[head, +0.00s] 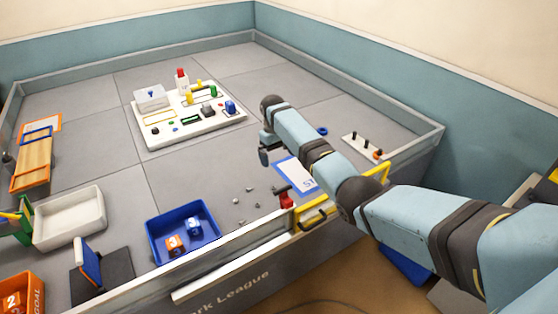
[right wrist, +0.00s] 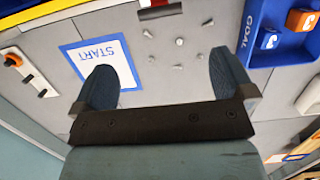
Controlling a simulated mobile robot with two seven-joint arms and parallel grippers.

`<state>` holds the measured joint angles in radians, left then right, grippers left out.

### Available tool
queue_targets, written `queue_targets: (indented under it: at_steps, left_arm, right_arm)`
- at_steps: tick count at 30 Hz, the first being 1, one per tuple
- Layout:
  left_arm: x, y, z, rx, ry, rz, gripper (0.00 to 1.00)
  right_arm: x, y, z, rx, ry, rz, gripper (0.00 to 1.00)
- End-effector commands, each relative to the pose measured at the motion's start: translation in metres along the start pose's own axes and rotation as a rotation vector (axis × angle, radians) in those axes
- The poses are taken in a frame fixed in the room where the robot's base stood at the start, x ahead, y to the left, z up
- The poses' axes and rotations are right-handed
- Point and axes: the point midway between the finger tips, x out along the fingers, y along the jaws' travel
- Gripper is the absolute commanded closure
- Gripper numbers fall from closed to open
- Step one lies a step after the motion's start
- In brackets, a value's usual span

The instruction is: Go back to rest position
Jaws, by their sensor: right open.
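My right arm reaches in from the right edge of the head view and extends over the walled grey field. My right gripper (head: 266,152) is above the field, near the white and blue START sheet (head: 297,174). In the right wrist view the right gripper (right wrist: 164,84) has its two blue fingers wide apart, with nothing between them. The START sheet (right wrist: 100,62) lies beneath, partly hidden by one finger. My left gripper is in neither view.
Small grey bits (head: 237,201) lie near the front wall. A blue tray (head: 157,243) holds orange and blue cubes. A white board with blocks (head: 150,136) stands farther back. A pegged strip (head: 352,145) lies beyond my arm. The back of the field is clear.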

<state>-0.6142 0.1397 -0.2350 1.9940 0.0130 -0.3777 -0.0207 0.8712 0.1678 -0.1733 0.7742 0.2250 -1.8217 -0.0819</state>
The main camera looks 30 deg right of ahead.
Motion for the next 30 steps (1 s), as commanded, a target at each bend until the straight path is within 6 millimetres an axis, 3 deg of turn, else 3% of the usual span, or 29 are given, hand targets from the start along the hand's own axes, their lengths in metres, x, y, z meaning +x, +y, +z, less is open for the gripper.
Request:
queue_targets:
  at_steps: [12, 17, 23, 30]
  left_arm:
    - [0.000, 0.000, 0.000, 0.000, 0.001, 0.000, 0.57]
    - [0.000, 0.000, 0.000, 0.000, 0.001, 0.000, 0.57]
    - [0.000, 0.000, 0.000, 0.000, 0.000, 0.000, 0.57]
    - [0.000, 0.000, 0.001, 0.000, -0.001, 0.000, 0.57]
  right_arm:
    - [0.001, 0.000, 0.000, 0.000, 0.001, 0.000, 0.00]
    - [0.025, -0.008, 0.011, -0.014, 0.018, 0.012, 0.00]
    - [0.089, -0.037, 0.061, -0.055, 0.091, 0.043, 0.00]
    - [0.145, -0.075, 0.155, -0.097, 0.199, 0.059, 0.00]
